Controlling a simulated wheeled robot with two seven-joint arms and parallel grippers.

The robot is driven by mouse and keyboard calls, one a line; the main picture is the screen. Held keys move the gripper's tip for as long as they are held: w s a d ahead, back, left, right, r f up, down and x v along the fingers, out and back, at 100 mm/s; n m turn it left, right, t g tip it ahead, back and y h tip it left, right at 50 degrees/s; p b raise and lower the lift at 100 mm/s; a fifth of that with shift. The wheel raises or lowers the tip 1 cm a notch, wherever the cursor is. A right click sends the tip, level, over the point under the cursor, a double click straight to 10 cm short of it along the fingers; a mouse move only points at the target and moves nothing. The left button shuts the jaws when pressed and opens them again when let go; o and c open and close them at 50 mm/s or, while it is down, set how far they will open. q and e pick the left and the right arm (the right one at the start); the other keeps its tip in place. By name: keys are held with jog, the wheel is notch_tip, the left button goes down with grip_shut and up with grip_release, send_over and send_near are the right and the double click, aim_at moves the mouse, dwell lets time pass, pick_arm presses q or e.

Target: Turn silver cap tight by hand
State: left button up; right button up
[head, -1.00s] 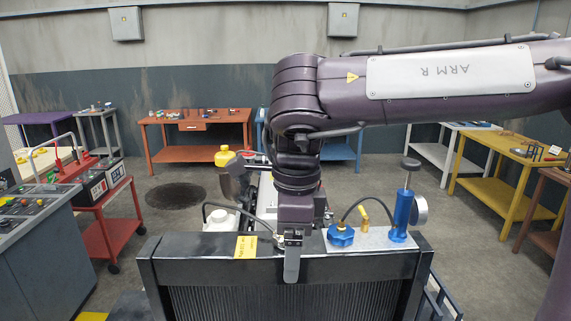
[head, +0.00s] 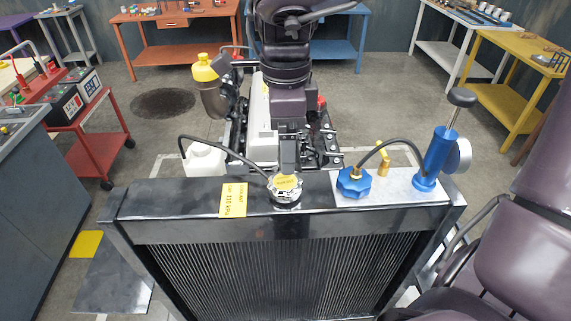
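The silver cap (head: 286,190) sits on the filler at the middle of the black radiator's top tank (head: 160,198). It has a ribbed silver rim and a yellow label on top. My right gripper (head: 289,166) points down just behind and above the cap; its lower end overlaps the cap's far edge in the head view. I cannot tell whether it touches the cap. Only one dark finger shows clearly, so its opening is hidden. My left gripper is not in view.
A yellow tag (head: 233,200) lies left of the cap. On the right, a silver plate (head: 396,186) holds a blue knob (head: 354,183) and a blue hand pump (head: 436,160). A black hose (head: 225,152) runs from the white bottle (head: 204,161) toward the cap.

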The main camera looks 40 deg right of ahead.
aim_at(285, 182)
jog(key=f, duration=0.3)
jog(key=shift+w+d+f, duration=0.15)
jog(key=shift+w+f, duration=0.15)
jog(key=shift+f, duration=0.1)
notch_tip(285, 182, down, 2)
jog(key=shift+b, duration=0.7)
notch_tip(285, 182, down, 3)
jog(key=shift+b, duration=1.15)
jog(key=shift+r, duration=0.15)
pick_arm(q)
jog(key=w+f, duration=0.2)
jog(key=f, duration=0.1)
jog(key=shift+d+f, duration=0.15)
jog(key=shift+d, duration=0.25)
pick_arm(e)
jog(key=shift+s, duration=0.1)
jog(key=shift+c, duration=0.4)
